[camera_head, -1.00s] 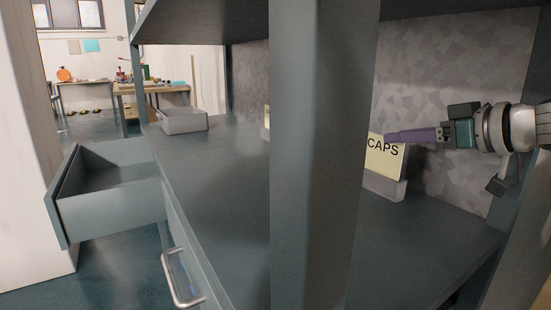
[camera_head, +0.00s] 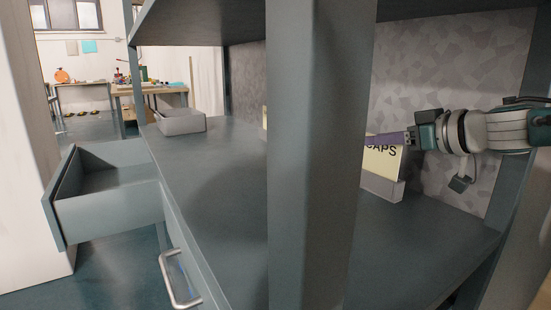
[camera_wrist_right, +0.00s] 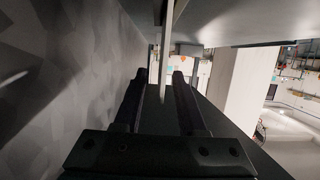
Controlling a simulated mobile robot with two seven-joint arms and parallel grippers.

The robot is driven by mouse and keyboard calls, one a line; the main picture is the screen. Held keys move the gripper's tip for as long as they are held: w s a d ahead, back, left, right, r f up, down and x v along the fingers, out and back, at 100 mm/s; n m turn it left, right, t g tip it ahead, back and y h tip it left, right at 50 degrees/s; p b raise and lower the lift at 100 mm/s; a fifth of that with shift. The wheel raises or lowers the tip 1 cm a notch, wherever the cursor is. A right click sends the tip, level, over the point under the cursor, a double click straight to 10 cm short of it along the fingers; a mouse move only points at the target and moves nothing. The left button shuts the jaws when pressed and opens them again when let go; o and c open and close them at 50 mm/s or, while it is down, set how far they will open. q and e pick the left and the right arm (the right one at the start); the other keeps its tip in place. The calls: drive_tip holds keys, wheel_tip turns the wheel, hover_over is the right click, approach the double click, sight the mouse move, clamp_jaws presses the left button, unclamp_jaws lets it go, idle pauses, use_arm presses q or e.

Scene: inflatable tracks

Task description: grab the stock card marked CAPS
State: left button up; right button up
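The cream stock card marked CAPS (camera_head: 384,163) stands upright in a grey holder (camera_head: 383,188) on the shelf, partly hidden by the post. My right gripper (camera_head: 374,140) reaches in from the right, its purple finger across the card's top edge and covering part of the lettering. In the right wrist view, my right gripper (camera_wrist_right: 160,76) is open. A thin pale upright strip, seemingly the card (camera_wrist_right: 166,60) edge-on, runs between the two fingers with gaps on both sides. My left gripper is in neither view.
A thick grey post (camera_head: 312,200) stands in front of the shelf. A patterned back panel (camera_head: 440,75) is close behind the card. A grey bin (camera_head: 182,122) sits farther left; an open drawer (camera_head: 108,215) juts out below it.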

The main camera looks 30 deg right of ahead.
drive_tip(key=shift+c, duration=0.2)
clamp_jaws()
idle(1.1)
